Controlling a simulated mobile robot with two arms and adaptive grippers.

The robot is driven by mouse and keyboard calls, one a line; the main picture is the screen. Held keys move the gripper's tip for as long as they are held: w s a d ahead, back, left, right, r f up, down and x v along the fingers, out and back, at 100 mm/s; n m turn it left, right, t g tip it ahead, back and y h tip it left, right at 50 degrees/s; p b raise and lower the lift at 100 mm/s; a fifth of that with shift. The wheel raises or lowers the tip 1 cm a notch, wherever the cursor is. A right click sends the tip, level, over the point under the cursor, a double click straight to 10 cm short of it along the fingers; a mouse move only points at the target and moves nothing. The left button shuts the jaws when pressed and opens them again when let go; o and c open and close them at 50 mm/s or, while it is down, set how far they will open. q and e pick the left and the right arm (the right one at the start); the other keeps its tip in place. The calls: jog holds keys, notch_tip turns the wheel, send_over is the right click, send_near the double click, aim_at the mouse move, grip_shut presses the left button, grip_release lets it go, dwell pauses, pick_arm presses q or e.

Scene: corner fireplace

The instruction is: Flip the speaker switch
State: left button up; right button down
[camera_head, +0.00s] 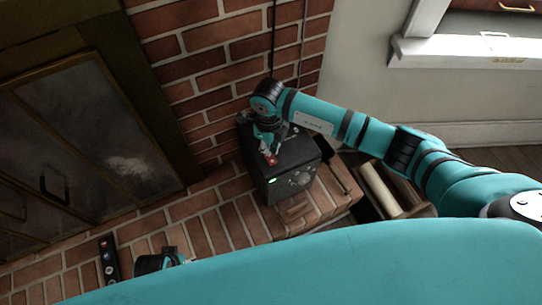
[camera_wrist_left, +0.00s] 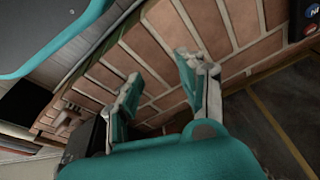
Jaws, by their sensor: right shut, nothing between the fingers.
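The speaker is a black box (camera_head: 270,184) on the brick hearth in the head view, with a small lit green light and a round dial on its front. A small red switch (camera_head: 271,159) shows on its top near the front edge. My right gripper (camera_head: 267,148) is shut and empty, pointing down at the speaker top right by the switch. Whether it touches the switch I cannot tell. The gripper hides part of the speaker top. My left gripper (camera_wrist_left: 158,88) is open and empty above the bricks in the left wrist view.
A brick wall (camera_head: 215,60) rises behind the speaker, with cables running down it. Glass fireplace doors (camera_head: 85,140) stand at the left. A dark strip with round buttons (camera_head: 108,262) lies on the hearth. A wooden crate with a pale roll (camera_head: 379,187) sits right of the hearth.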

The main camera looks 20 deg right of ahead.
jog(key=shift+r+p, duration=0.45)
jog(key=shift+r, duration=0.3)
jog(key=shift+r+p, duration=0.5)
jog(key=shift+r, duration=0.1)
pick_arm(q)
jog(key=s+f+p, duration=0.1)
jog(key=s+f, duration=0.5)
jog(key=f, duration=0.5)
jog(key=shift+s+a+g+p, duration=0.3)
jog(key=shift+a+g+p, duration=0.1)
pick_arm(e)
jog(key=shift+r, duration=1.15)
